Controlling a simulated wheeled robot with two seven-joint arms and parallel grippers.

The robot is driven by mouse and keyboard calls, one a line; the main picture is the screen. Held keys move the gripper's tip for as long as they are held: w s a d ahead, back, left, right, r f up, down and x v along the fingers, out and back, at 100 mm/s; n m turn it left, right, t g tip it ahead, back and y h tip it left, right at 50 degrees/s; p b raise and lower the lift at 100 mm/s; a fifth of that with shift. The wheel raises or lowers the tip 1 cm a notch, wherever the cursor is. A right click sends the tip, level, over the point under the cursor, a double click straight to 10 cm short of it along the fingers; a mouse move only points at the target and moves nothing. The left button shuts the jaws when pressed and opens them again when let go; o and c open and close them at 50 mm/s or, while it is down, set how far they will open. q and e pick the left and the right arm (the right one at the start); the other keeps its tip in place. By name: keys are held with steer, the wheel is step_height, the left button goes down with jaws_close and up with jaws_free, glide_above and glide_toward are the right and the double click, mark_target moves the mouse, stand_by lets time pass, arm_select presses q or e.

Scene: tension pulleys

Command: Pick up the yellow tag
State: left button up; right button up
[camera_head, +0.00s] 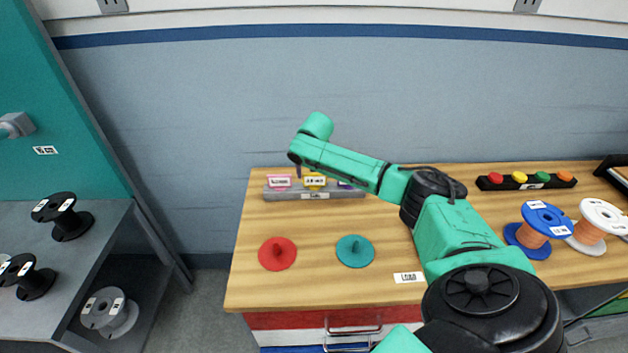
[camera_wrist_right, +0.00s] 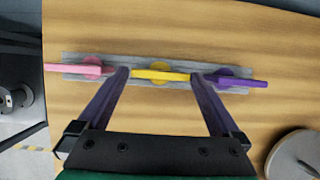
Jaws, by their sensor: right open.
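The yellow tag (camera_head: 315,181) stands in a grey holder (camera_head: 290,195) at the back left of the wooden table, between a pink tag (camera_head: 279,182) and a purple tag (camera_head: 345,184) partly hidden by my arm. In the right wrist view the yellow tag (camera_wrist_right: 160,75) is in the middle of the holder. My right gripper (camera_wrist_right: 158,78) is open, its two purple fingers reaching toward the holder, one at each end of the yellow tag. I cannot tell whether they touch it. In the head view this gripper (camera_head: 299,170) is small, over the holder. My left gripper is not in view.
A red disc (camera_head: 277,254) and a teal disc (camera_head: 355,251) with pegs lie on the table in front. Blue (camera_head: 535,230) and white (camera_head: 598,226) spools stand at the right, near a black button strip (camera_head: 525,181). A shelf with black spools (camera_head: 66,216) is at the left.

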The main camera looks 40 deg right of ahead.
mark_target(315, 182)
steer(key=shift+x, duration=1.35)
steer(key=c, duration=1)
steer(key=shift+o, duration=0.2)
steer(key=shift+r, duration=0.1)
steer(key=shift+r, duration=0.1)
